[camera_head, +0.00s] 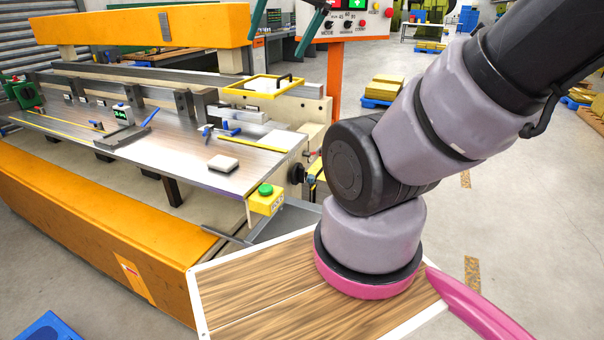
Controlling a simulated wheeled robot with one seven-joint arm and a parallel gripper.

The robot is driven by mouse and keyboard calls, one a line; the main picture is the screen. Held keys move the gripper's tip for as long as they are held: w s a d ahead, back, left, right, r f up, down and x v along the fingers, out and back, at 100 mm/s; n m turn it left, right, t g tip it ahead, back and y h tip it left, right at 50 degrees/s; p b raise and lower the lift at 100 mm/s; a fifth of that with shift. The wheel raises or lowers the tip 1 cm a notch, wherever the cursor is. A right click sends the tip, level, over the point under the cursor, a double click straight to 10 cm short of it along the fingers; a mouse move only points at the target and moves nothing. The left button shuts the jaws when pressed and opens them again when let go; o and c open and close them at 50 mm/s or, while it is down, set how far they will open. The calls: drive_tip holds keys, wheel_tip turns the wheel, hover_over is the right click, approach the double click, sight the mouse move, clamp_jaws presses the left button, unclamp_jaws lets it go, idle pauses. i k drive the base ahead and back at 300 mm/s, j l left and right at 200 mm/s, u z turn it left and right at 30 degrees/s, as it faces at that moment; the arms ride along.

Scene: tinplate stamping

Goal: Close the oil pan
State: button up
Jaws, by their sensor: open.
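I cannot single out the oil pan with certainty. A flat grey metal tray-like part (290,218) sticks out low at the right end of the shear machine, below the green button box, and the wooden deck and my arm hide part of that area. A yellow frame with a black handle (264,85) lies on the machine's right end, higher up. My arm crosses the right side of the picture and leaves it at the upper right. My gripper is outside the picture.
A long orange beam (110,230) runs along the front. An orange control post (338,85) stands behind.

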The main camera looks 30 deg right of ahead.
sight(293, 214)
drive_tip(key=k+z, duration=0.35)
drive_tip(key=k+l+z, duration=0.1)
drive_tip(key=k+z, duration=0.3)
drive_tip(key=i, duration=0.05)
